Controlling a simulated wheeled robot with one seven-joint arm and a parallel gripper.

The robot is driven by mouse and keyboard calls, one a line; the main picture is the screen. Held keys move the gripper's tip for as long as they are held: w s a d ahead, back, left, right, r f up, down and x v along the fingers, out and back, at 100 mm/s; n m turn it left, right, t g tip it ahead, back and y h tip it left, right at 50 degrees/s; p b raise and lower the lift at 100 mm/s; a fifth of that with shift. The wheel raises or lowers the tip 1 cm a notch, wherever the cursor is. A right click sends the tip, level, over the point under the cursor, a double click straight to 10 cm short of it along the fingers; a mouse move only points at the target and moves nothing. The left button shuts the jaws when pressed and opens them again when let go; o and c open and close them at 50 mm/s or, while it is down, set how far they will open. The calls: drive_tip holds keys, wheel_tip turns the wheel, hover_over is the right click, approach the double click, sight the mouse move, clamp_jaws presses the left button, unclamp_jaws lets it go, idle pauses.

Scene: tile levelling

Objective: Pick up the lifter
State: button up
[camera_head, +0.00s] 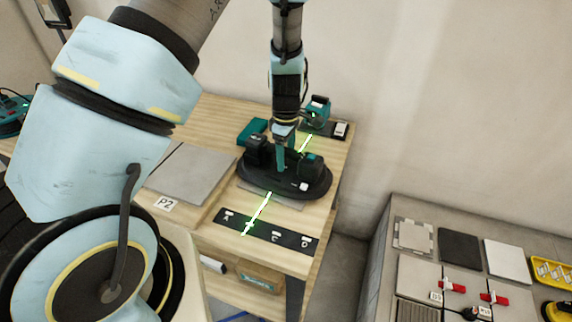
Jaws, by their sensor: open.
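The lifter (258,180) is a dark device with a wide oval base and black-and-teal upper parts. It sits on the wooden bench, over a grey tile (272,202) of which only the near edge shows. My gripper (282,150) points down right over the middle of the lifter, between its upper blocks. The gripper is open. The fingers are small and dark here, and I cannot tell whether they touch the lifter's handle or stand around it.
A grey tile (190,172) lies left of the lifter, by a P2 label (165,204). A black labelled strip (266,233) lies in front. A teal laser device (318,112) stands behind, casting a green line. A grey counter (384,257) at right holds tiles and tools.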

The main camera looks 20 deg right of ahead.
drive_tip(key=shift+f, duration=0.45)
drive_tip(key=shift+f, duration=0.2)
drive_tip(key=shift+c, duration=0.4)
clamp_jaws()
drive_tip(key=shift+r, duration=0.1)
